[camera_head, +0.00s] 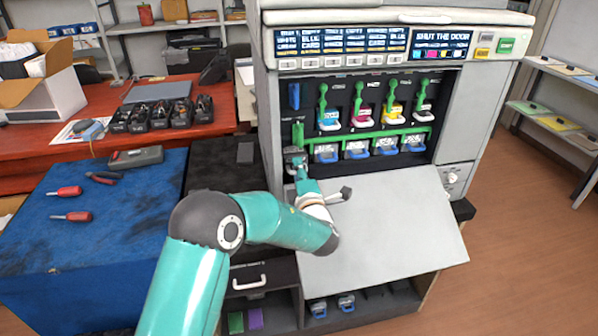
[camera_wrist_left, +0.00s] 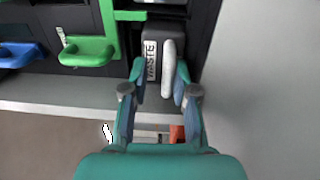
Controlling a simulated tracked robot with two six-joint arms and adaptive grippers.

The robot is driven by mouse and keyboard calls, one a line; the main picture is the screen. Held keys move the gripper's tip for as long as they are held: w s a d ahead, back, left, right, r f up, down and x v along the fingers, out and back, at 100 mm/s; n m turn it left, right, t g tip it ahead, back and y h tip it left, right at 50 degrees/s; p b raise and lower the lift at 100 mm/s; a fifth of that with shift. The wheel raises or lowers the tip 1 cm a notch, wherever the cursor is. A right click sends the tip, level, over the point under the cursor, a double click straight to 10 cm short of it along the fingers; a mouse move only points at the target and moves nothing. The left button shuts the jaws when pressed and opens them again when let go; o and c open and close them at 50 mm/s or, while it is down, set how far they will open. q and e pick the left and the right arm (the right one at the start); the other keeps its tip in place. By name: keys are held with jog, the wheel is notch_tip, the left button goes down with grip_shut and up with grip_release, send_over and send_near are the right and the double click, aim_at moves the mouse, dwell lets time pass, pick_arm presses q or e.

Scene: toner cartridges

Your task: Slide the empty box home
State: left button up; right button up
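The dark waste box (camera_wrist_left: 176,38), labelled WASTE and with a pale upright handle (camera_wrist_left: 168,68), sits in a bay at the left of the open printer (camera_head: 347,88). How deep it sits I cannot tell. My left gripper (camera_wrist_left: 160,78) is at the box's front, with one finger on each side of the handle. A gap shows between the left finger and the handle; the right finger is close beside it. In the head view my left gripper (camera_head: 296,160) partly hides the box. My right gripper is in neither view.
The printer's front door (camera_head: 390,225) hangs open below the bay. A blue mat (camera_head: 100,225) with two red screwdrivers lies left. The display (camera_head: 443,37) reads SHUT THE DOOR.

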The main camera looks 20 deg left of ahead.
pick_arm(q)
jog(key=shift+s+f, duration=0.1)
jog(key=shift+f, duration=0.6)
jog(key=shift+o, duration=0.2)
jog(key=shift+s+d, duration=0.3)
jog(key=shift+s, duration=0.1)
jog(key=shift+o, duration=0.7)
jog(key=shift+r, duration=0.1)
jog(key=shift+o, duration=0.4)
jog(key=shift+r, duration=0.15)
jog(key=shift+w+a+r, duration=0.1)
jog(key=shift+r, duration=0.2)
